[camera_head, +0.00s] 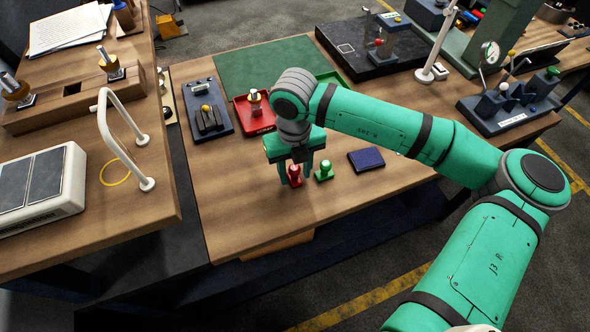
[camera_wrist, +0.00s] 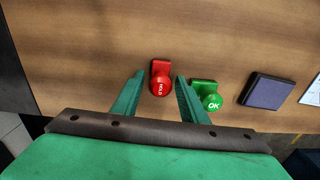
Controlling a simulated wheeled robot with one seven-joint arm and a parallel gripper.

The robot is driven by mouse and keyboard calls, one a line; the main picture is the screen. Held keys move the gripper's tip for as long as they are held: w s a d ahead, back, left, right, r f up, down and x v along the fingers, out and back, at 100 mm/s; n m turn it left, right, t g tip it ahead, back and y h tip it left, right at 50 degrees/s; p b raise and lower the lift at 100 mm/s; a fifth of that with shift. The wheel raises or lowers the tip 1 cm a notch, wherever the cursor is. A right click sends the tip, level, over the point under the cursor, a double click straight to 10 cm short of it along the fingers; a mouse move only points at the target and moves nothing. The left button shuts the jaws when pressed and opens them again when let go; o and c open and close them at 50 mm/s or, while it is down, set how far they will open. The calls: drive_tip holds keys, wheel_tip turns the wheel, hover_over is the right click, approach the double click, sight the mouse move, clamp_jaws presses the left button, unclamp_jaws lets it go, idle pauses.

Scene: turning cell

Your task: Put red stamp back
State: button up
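The red stamp (camera_head: 294,175) stands upright on the wooden table, below my gripper (camera_head: 297,170). In the wrist view the red stamp (camera_wrist: 160,78) lies between the two green fingers, near their tips, with clear gaps on both sides. My gripper (camera_wrist: 157,85) is open and holds nothing. A green stamp (camera_head: 324,170) marked OK stands just right of the red one. In the wrist view the green stamp (camera_wrist: 206,95) is close to the right finger. A dark blue ink pad (camera_head: 366,159) lies further right.
A red tray (camera_head: 262,122) with a brass-topped part stands behind my gripper, beside a grey fixture (camera_head: 207,113). A green mat (camera_head: 245,71) lies at the back. A white handle frame (camera_head: 125,150) stands at the left. The table's front left is clear.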

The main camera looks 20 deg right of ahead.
sight(295, 168)
drive_tip(key=shift+r, duration=0.1)
wheel_tip(295, 168, up, 12)
idle(0.7)
